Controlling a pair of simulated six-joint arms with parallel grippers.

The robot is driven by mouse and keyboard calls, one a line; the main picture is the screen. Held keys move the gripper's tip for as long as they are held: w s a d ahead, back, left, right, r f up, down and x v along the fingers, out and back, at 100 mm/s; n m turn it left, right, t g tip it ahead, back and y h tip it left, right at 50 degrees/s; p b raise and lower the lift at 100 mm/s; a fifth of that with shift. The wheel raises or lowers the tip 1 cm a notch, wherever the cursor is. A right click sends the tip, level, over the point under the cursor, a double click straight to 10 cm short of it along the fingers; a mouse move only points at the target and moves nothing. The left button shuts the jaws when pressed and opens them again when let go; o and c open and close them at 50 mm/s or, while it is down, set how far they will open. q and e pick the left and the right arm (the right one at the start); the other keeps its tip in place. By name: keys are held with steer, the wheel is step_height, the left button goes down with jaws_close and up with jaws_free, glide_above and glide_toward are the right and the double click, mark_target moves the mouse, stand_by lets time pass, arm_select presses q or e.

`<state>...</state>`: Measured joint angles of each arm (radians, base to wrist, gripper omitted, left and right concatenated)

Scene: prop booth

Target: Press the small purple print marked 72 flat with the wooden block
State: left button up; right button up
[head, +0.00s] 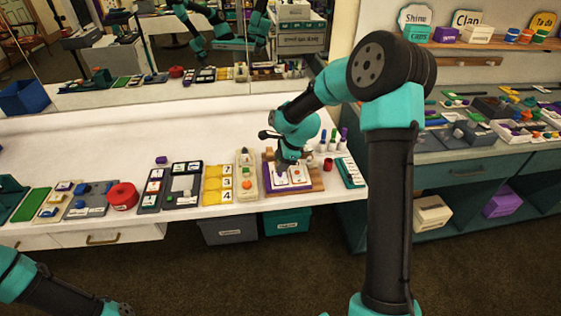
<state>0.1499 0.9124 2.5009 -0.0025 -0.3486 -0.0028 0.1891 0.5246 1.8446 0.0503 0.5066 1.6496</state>
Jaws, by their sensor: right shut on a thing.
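My right gripper (282,170) points down over a purple piece (277,191) with white cards on it, near the table's front edge. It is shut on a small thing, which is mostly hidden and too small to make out. A white card with an orange mark (296,175) lies just right of the fingertips. A tan wooden piece (314,174) shows behind and right of the purple piece. I cannot read a 72 or tell the wooden block apart at this size.
Left of the purple piece stand a tray with an orange item (246,196), yellow number cards (217,184), dark trays (182,186) and a red round container (122,196). A teal-edged card (350,172) and a red cup (328,165) stand right. The table's back (120,140) is clear.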

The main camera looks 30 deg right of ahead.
glide_above(281, 178)
steer(key=shift+f, duration=2.4)
steer(key=shift+f, duration=0.55)
steer(key=shift+r, duration=0.1)
steer(key=shift+s+a+r, duration=0.1)
steer(key=shift+s+r, duration=0.05)
steer(key=shift+r, duration=1.3)
steer(key=shift+s+a+r, duration=0.1)
steer(key=shift+s+r, duration=0.05)
steer(key=shift+r, duration=1.3)
steer(key=shift+a, duration=0.1)
